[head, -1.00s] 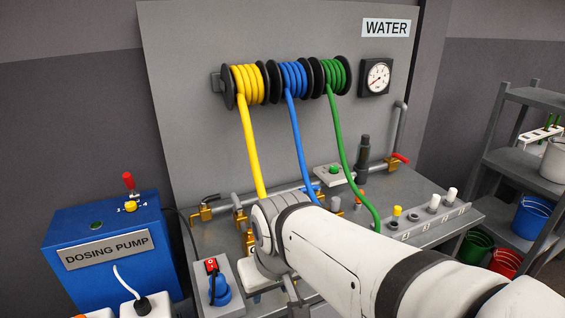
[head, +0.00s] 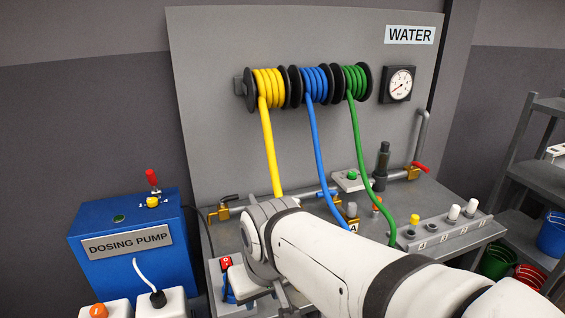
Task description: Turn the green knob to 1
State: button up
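A green round piece (head: 352,175) sits on a small pale box (head: 347,185) at the back of the bench, just left of the green hose. Another green round spot (head: 118,218) is on the blue dosing pump (head: 135,262) at the left. Both are small, and I cannot tell which is a knob or read a setting on either. My gripper (head: 284,296) is low in the middle, mostly hidden behind my white arm, well in front of the pale box and right of the pump. Its fingers are too hidden to tell open from shut.
Yellow, blue and green hoses hang from reels to the bench (head: 213,240). A box with a red switch (head: 227,264) is partly behind my wrist. White containers (head: 162,303) stand before the pump. A shelf (head: 540,180) with buckets is at right.

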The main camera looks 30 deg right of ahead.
aim_at(351, 174)
jog(key=u, duration=1.6)
jog(key=k, duration=1.85)
jog(key=z, duration=1.35)
jog(key=i, duration=1.5)
